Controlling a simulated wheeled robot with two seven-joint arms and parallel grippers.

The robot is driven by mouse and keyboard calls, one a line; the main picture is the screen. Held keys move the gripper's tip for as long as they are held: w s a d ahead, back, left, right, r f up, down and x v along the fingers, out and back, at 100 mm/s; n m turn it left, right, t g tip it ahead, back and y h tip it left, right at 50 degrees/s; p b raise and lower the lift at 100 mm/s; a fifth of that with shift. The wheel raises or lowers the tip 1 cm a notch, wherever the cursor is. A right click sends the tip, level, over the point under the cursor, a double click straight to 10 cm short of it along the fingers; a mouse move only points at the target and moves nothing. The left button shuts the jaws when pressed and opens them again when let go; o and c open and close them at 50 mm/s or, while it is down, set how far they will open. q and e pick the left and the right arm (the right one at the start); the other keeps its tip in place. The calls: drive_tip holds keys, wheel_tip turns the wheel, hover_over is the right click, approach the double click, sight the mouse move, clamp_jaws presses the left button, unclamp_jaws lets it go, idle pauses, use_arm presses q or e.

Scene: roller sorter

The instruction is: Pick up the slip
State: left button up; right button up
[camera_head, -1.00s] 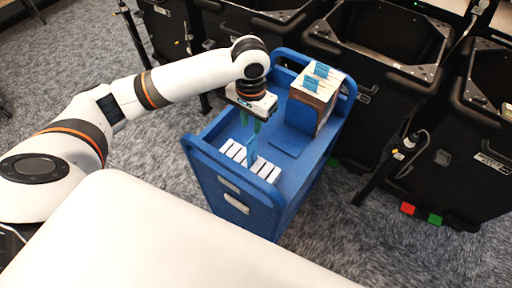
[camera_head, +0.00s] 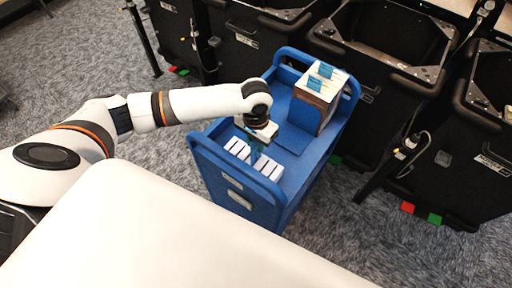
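My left gripper (camera_head: 256,152) points down over the near end of the blue cart (camera_head: 236,184). It is at a row of white blocks, perhaps books (camera_head: 240,147), lying in the cart. A small blue-teal piece, seemingly the slip (camera_head: 254,158), shows just below the gripper among the white blocks. The gripper mostly covers it, so I cannot tell whether the fingers are closed on it. Other blue slips (camera_head: 325,69) stick up from the upright books (camera_head: 316,97) at the cart's far end. My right gripper is not in view.
A blue divider plate (camera_head: 300,115) stands beside the upright books, with bare cart floor in front of it. Black open-topped bins (camera_head: 385,45) stand behind and right of the cart. Red (camera_head: 407,208) and green (camera_head: 434,218) markers show at a bin's foot.

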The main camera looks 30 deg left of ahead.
use_arm(q)
clamp_jaws()
